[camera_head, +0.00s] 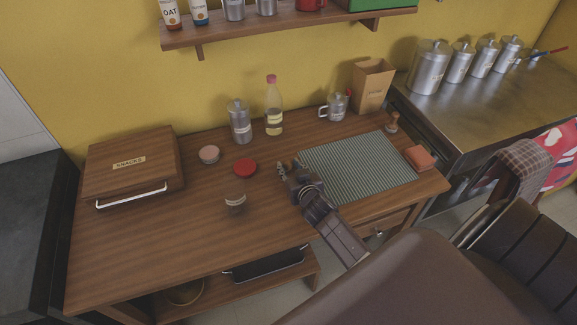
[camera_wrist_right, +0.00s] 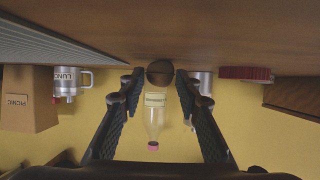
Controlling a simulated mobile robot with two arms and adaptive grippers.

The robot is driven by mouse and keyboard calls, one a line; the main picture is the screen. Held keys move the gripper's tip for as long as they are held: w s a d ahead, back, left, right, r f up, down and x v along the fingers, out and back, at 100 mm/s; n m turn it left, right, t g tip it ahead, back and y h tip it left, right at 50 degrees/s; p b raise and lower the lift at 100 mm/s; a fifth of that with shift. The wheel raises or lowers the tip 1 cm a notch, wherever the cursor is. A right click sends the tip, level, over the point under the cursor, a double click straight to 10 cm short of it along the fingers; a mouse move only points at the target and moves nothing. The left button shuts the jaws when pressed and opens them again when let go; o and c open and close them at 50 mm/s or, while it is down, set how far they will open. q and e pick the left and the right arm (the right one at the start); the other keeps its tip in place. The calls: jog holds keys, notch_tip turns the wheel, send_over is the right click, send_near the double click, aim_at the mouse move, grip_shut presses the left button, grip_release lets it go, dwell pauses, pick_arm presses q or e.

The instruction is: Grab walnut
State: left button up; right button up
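A round brown walnut (camera_wrist_right: 160,72) shows in the right wrist view, against the wooden surface along the top of that inverted picture. It lies between the fingertips of my right gripper (camera_wrist_right: 160,88), with a finger on each side. The fingers are spread; I cannot tell whether either touches the walnut. In the head view my right gripper (camera_head: 288,168) is low over the table, at the left edge of the striped mat (camera_head: 350,168). The walnut is not clearly made out there. My left gripper is in neither view.
A red lid (camera_head: 245,167), a glass jar (camera_head: 235,203) and a small pinkish tub (camera_head: 209,154) stand left of the gripper. Behind are a bottle (camera_head: 274,108) and steel canister (camera_head: 240,125). The table's front left is clear.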

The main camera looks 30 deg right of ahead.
jog(key=c, duration=0.3)
jog(key=shift+c, duration=0.3)
jog(key=shift+r, duration=0.1)
